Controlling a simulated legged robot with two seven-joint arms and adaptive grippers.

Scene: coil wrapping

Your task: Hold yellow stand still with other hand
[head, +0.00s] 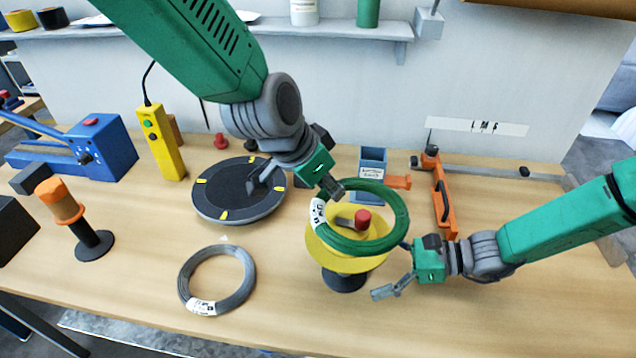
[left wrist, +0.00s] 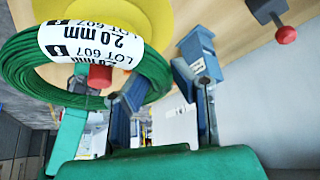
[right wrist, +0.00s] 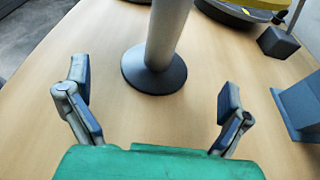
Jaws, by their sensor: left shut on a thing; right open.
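The yellow stand (head: 328,258) has a yellow disc, a grey column (right wrist: 168,35), a dark round base (right wrist: 154,72) and a red knob (head: 362,217) on top. A green wire coil (head: 356,246) with a white label (left wrist: 90,42) lies over the disc, with the knob showing inside its ring. I cannot tell if it rests fully on the disc. My left gripper (head: 332,186) is shut on the coil's far edge. My right gripper (head: 388,270) is open beside the stand's right side. In the right wrist view the column stands ahead, between the open fingers (right wrist: 154,82), not touching them.
A grey wire coil (head: 217,281) lies front left. A black turntable (head: 238,190) with yellow marks, a blue bin (head: 372,162) and an orange-handled tool (head: 443,205) stand behind. An orange-topped post (head: 60,200) is at left. The table's front right is clear.

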